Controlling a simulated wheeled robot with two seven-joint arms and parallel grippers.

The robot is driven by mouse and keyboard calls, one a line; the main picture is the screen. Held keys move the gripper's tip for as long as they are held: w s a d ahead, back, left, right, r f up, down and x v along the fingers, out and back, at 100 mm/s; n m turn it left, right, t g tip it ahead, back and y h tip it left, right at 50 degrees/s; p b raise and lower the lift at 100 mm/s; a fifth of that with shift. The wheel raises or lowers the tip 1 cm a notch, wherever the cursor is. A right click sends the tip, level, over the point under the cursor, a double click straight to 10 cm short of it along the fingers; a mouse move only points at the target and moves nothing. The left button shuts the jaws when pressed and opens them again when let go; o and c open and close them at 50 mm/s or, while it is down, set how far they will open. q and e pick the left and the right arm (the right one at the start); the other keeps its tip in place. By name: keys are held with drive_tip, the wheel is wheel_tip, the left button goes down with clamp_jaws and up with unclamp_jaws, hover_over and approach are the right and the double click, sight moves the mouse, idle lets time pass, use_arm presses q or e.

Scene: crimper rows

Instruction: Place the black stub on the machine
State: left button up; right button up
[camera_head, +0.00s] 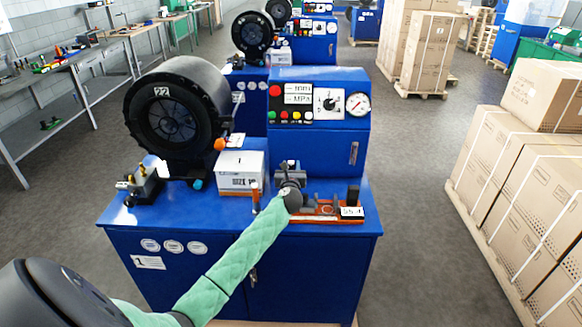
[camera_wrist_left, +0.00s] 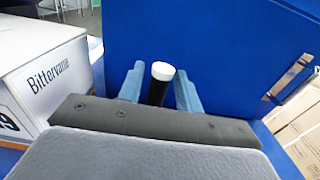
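My left gripper (camera_head: 291,172) reaches over the left part of the orange tray (camera_head: 325,219) on the blue machine table, in front of the machine's blue cabinet. In the left wrist view, a black stub (camera_wrist_left: 157,91) with a white top stands between the two blue-grey fingers of the left gripper (camera_wrist_left: 159,90). The fingers lie close on both sides of it; whether they touch it I cannot tell. My right gripper is in no view. The machine (camera_head: 178,118) with its round black head, marked 22, stands at the left of the table.
A white box (camera_head: 241,176) stands left of the gripper and also shows in the left wrist view (camera_wrist_left: 45,80). Grey pegs and a black piece (camera_head: 353,195) stand on the tray's right part. A small clamp-like device (camera_head: 146,184) sits at the table's left. Cartons (camera_head: 495,155) stand at the right.

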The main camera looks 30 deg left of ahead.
use_arm(q)
drive_tip(key=shift+o, duration=0.2)
drive_tip(key=shift+r, duration=0.15)
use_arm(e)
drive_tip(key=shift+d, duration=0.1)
use_arm(q)
drive_tip(key=shift+s+d, duration=0.1)
drive_tip(key=v, duration=0.1)
drive_tip(key=b+v, duration=0.2)
drive_tip(key=v, duration=0.1)
drive_tip(key=shift+f, duration=0.25)
drive_tip(key=b+v, duration=0.2)
drive_tip(key=v, duration=0.4)
drive_tip(key=shift+s+r, duration=0.15)
drive_tip(key=shift+s+d+r, duration=0.15)
drive_tip(key=shift+s+d, duration=0.25)
drive_tip(key=shift+s, duration=0.2)
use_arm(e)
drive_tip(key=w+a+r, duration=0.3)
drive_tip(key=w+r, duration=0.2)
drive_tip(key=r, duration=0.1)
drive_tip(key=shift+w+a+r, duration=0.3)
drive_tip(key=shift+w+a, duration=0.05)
use_arm(q)
drive_tip(key=shift+d, duration=0.1)
